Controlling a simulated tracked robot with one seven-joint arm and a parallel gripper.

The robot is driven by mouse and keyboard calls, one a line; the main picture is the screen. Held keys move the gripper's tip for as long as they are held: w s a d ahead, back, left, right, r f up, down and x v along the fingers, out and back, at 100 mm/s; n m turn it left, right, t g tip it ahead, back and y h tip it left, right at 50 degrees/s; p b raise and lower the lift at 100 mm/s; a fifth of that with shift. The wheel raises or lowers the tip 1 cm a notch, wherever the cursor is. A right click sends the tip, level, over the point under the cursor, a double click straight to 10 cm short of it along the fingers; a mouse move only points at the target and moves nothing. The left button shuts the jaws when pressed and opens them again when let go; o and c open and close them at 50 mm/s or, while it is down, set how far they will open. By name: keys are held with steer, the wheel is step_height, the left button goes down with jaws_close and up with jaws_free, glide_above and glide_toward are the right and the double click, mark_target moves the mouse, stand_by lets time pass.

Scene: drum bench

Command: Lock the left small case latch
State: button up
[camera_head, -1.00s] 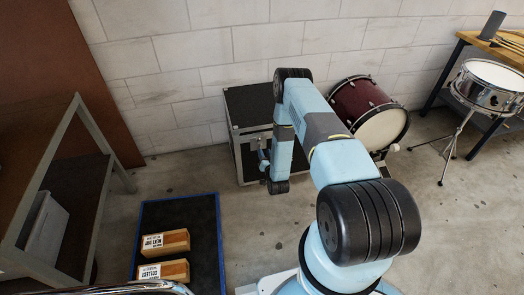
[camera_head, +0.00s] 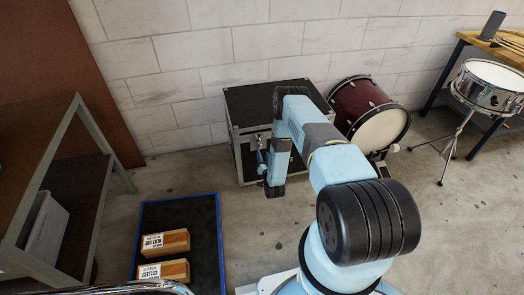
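The black case (camera_head: 246,104) with metal edges stands on the floor against the white block wall. Its front face (camera_head: 247,160) is partly covered by my blue arm. My gripper (camera_head: 262,164) is at the front of the case, close to its left part, and shows only as a small dark and blue shape. Its fingers are too small to tell whether they are open or shut, or whether they touch the case.
A dark red bass drum (camera_head: 366,112) stands just right of the case. A snare drum (camera_head: 488,86) on a stand is farther right. A blue-edged mat (camera_head: 217,245) with two wooden boxes (camera_head: 166,242) lies at front left, near a shelf (camera_head: 120,172). Floor left of the case is clear.

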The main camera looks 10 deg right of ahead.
mark_target(260, 148)
steer(key=shift+w, duration=2.6)
jaws_close()
